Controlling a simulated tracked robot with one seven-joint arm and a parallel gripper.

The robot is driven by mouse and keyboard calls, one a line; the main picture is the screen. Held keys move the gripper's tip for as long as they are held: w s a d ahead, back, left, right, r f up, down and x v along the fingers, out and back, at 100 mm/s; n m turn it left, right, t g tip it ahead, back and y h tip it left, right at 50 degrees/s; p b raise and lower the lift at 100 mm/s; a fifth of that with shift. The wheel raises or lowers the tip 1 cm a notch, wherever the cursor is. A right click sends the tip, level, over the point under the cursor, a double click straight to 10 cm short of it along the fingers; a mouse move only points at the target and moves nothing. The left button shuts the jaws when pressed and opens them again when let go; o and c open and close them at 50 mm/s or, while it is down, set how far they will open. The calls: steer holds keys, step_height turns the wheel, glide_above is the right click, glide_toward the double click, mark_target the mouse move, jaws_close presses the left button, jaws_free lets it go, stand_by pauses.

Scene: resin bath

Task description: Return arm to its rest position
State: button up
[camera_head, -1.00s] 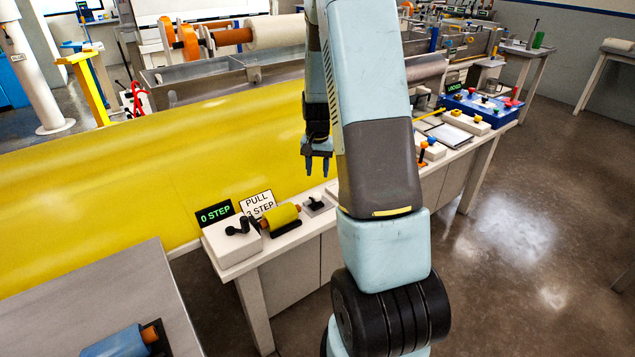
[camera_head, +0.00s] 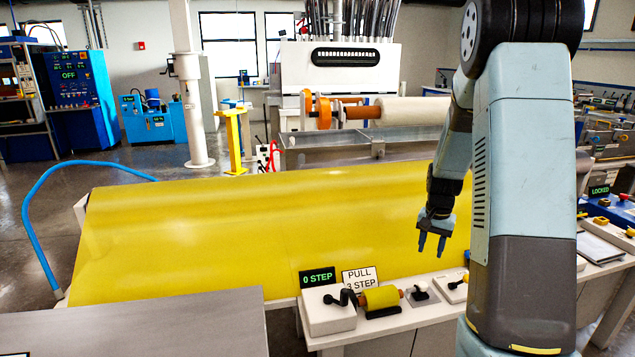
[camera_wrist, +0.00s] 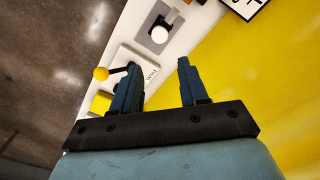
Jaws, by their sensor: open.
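My gripper (camera_head: 432,243) hangs fingers-down above the narrow bench (camera_head: 395,325), near the front edge of the yellow sheet (camera_head: 270,225). Its two fingers are apart with nothing between them. The wrist view also shows my gripper (camera_wrist: 158,88) open and empty. My arm comes down from the upper right of the head view and covers part of the bench.
On the bench stand a "0 STEP" display (camera_head: 317,277), a "PULL 3 STEP" sign (camera_head: 360,279), a black crank (camera_head: 342,297) and a yellow roll (camera_head: 382,298). A grey table (camera_head: 150,330) is at front left. A blue hose (camera_head: 30,220) loops at left.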

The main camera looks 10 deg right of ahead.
steer(key=s+a+r+n+t, duration=0.1)
steer(key=s+a+r+n, duration=0.1)
steer(key=s+a+r, duration=0.5)
steer(key=s+a+r+n+t, duration=0.2)
steer(key=s+a+r, duration=0.1)
steer(key=r, duration=0.8)
steer(key=s+a+r+n+t, duration=0.1)
steer(key=s+a+r, duration=0.2)
steer(key=s, duration=0.5)
steer(key=s+a+r+n+t, duration=0.1)
steer(key=s+a+r, duration=0.3)
steer(key=s, duration=0.5)
steer(key=shift+s+r+n+t, duration=0.3)
steer(key=shift+r+n, duration=0.05)
steer(key=shift+n, duration=0.45)
